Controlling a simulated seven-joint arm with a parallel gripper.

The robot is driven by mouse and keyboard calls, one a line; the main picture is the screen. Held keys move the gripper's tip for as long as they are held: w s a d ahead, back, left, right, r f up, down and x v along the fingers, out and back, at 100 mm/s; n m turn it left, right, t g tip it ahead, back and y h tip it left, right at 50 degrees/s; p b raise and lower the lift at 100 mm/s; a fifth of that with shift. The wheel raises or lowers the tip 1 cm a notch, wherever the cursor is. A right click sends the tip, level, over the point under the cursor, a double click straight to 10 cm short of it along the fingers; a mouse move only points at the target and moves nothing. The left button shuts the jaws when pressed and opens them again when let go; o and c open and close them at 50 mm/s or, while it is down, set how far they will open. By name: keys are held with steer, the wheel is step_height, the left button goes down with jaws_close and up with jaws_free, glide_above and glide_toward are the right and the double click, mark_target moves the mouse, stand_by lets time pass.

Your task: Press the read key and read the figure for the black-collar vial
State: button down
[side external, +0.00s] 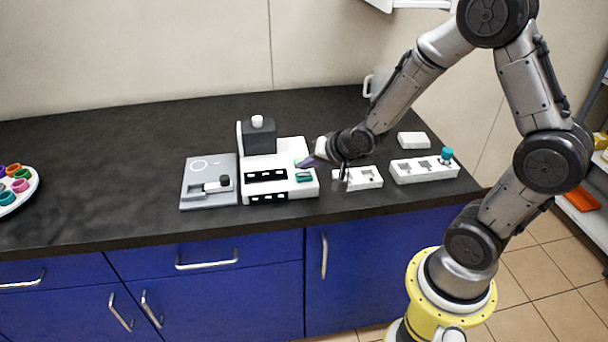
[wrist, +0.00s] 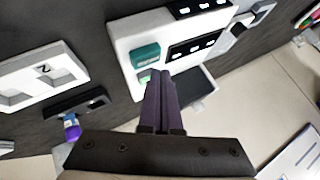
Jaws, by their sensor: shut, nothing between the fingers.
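The white reader (side external: 284,154) stands on the dark bench, with two black windows showing small white marks too small to read. A teal key or block (side external: 304,177) sits on its right part and shows in the wrist view (wrist: 145,55). Beside it is a small pale-green patch (wrist: 145,76). My gripper (side external: 308,162) is shut and empty, its purple fingers (wrist: 161,76) over the reader's edge by the green patch; I cannot tell whether they touch it. A dark block with a white top (side external: 257,122) stands at the reader's back. I cannot tell which piece is the black-collar vial.
A grey plate (side external: 194,188) with a black knob-like piece (side external: 225,180) lies left of the reader. Right of it are a white tray (side external: 372,183) and a longer white rack (side external: 410,177) with a teal-topped piece (side external: 447,154). A plate of coloured caps (side external: 12,201) sits far left.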

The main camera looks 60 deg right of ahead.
mark_target(307, 178)
steer(key=shift+r, duration=2.55)
